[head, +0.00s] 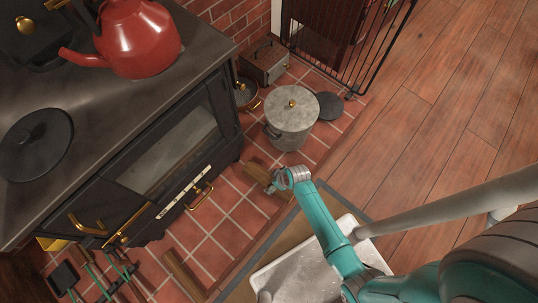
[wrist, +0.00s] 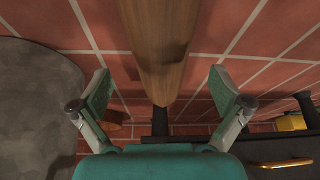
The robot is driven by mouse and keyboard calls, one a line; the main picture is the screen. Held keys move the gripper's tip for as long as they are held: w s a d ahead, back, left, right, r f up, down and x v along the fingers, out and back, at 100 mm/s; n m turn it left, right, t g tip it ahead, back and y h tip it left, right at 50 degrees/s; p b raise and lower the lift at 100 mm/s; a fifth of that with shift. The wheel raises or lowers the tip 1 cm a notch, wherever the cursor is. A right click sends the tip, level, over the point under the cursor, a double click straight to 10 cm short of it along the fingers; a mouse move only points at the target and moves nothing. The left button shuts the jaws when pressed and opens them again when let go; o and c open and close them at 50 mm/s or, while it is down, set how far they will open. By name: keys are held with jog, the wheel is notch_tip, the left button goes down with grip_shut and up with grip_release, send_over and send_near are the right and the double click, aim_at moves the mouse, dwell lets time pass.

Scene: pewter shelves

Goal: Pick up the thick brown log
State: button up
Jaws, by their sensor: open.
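A thick brown log (wrist: 160,40) runs lengthwise up the middle of the wrist view, and its near end lies between my fingers. In the head view the log (head: 253,171) is on the red tiles in front of the stove, partly hidden by my gripper. My gripper (head: 272,182) is over it. In the wrist view my gripper (wrist: 160,78) is open, with one finger on each side of the log and gaps on both sides. I cannot tell the height of the fingers above the tiles.
A black stove (head: 150,150) with brass handles stands left of the log. A grey lidded pot (head: 292,117) stands behind it. Another brown log (head: 184,274) lies at the front, near green-handled tools (head: 120,268). A pale tray (head: 300,270) is beside my arm. Wooden floor (head: 460,100) is clear at right.

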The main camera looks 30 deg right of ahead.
aim_at(269, 181)
jog(key=shift+x, duration=3.4)
jog(key=shift+a+r, duration=0.1)
jog(key=shift+w, duration=0.1)
jog(key=c, duration=1.8)
